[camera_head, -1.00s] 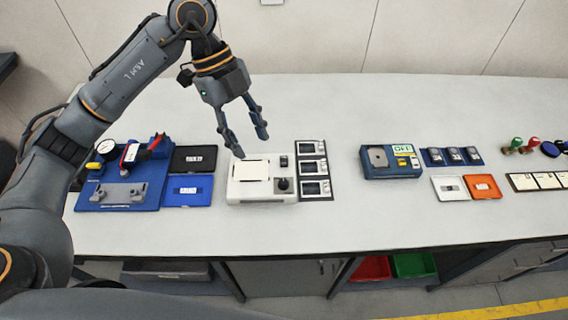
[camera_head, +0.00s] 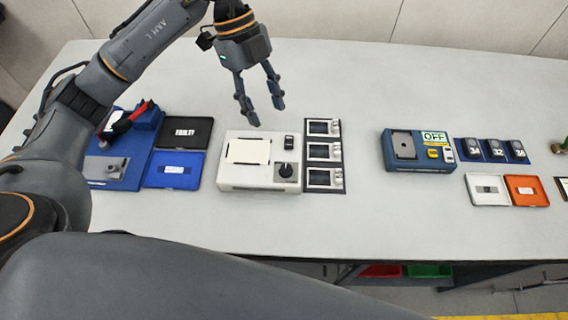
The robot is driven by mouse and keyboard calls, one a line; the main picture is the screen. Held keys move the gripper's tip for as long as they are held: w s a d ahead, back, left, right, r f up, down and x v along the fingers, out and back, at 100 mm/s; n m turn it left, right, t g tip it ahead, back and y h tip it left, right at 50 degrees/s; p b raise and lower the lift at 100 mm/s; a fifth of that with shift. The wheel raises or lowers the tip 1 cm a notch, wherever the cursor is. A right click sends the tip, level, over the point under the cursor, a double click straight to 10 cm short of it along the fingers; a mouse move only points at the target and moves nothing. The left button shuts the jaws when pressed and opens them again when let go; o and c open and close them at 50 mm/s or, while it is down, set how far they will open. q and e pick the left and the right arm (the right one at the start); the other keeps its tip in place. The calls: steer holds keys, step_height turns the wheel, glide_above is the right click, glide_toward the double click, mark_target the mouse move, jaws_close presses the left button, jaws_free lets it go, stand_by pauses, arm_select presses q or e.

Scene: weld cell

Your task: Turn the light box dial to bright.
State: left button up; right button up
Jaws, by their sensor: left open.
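The light box (camera_head: 232,177) is a white box on the bench with a pale panel (camera_head: 249,151) on top. Its dial (camera_head: 286,170) is a black knob at the box's front right, with a small black switch (camera_head: 289,142) behind it. Which setting the dial points to is too small to tell. My left gripper (camera_head: 266,118) is open and empty. It hangs above and behind the light box, fingers pointing down, apart from the dial. My right gripper is not in view.
A blue device with an OFF display (camera_head: 434,137) stands further right. The bench front (camera_head: 300,228) is clear.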

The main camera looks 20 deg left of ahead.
mark_target(285, 167)
arm_select(q)
steer(key=p+x, duration=0.2)
steer(key=x, duration=1.1)
steer(key=shift+s+d+f, duration=0.1)
steer(key=shift+d+f, duration=0.05)
steer(key=shift+f, duration=0.5)
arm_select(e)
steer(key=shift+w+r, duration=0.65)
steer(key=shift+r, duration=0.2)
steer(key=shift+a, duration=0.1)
arm_select(q)
jaws_close()
